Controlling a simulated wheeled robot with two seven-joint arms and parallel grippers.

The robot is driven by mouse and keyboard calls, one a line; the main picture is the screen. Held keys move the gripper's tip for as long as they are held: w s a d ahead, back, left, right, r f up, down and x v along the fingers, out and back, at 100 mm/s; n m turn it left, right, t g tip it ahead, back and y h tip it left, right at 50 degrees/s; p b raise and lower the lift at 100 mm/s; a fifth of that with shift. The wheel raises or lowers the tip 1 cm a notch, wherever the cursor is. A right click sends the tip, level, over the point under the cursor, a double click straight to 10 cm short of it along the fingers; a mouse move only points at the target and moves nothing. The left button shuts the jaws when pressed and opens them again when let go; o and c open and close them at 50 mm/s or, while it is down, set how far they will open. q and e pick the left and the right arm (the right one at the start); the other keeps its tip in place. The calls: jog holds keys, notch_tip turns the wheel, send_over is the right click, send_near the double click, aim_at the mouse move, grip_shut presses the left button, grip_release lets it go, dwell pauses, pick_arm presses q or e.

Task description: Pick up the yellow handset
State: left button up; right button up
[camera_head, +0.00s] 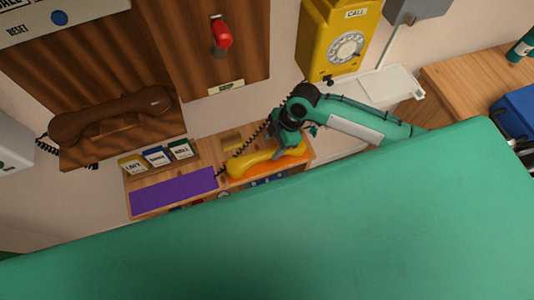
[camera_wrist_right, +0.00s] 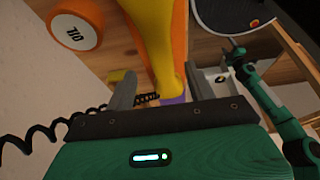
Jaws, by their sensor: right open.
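The yellow handset (camera_head: 262,161) lies on an orange mat (camera_head: 237,177) on the wooden shelf, with a black coiled cord running up from its left end. My right gripper (camera_head: 281,151) is over the handset's right part, its jaws open. In the right wrist view, the yellow handset (camera_wrist_right: 165,60) runs between the two spread fingers of my right gripper (camera_wrist_right: 163,90). Contact with the fingers cannot be told. A green arm, probably my left, stands at the right of that view; its gripper (camera_wrist_right: 233,52) is small and unclear.
A purple mat (camera_head: 174,192) lies left of the orange one. Several small labelled cards (camera_head: 157,157) stand behind it. A brown handset (camera_head: 110,114) hangs on the wooden panel. A yellow dial phone (camera_head: 335,42) is on the wall. A large green surface fills the foreground.

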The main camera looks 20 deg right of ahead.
aim_at(267, 153)
jog(key=p+x, duration=0.1)
jog(key=x, duration=0.4)
jog(key=shift+s+a, duration=0.1)
jog(key=shift+a, duration=0.05)
jog(key=shift+c, duration=0.4)
grip_shut()
